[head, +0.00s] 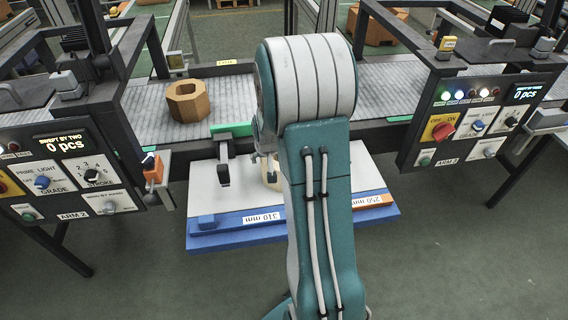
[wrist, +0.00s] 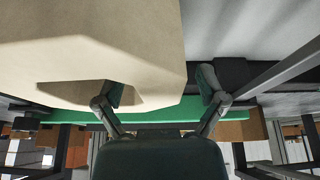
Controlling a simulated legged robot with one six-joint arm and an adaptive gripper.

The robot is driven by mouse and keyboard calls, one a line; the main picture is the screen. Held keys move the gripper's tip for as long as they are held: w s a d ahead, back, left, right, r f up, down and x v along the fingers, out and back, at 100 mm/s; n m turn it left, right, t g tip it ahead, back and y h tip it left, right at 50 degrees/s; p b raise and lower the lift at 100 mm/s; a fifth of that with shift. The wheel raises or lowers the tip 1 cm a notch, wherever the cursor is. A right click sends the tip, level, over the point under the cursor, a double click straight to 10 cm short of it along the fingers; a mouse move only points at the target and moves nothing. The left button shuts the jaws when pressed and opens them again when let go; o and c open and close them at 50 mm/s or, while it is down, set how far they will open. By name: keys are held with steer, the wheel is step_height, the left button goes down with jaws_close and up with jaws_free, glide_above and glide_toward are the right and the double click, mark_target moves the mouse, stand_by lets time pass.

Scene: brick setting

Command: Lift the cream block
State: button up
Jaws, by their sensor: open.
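The cream block (wrist: 120,40) fills the upper left of the wrist view, very close. An angular dark recess shows in its lower edge; I cannot tell how deep it is. In the head view only a sliver of the block (head: 272,175) shows beside my arm, over the white board. My gripper (wrist: 162,85) is open. Its left finger overlaps the block's lower edge by the recess; its right finger is just right of the block. I cannot tell whether either finger touches it. In the head view my arm hides most of the gripper (head: 262,150).
The white board (head: 345,180) has a blue strip (head: 225,221) marked 310 mm and an orange strip (head: 375,200) marked 250 mm. A brown octagonal block (head: 188,101) sits on the grey conveyor (head: 145,110). Control boxes (head: 75,170) and (head: 475,120) flank the board.

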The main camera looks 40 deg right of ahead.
steer(key=shift+x, duration=1)
steer(key=shift+r, duration=0.1)
jaws_close()
steer(key=shift+w+r, duration=0.1)
steer(key=shift+r, duration=0.05)
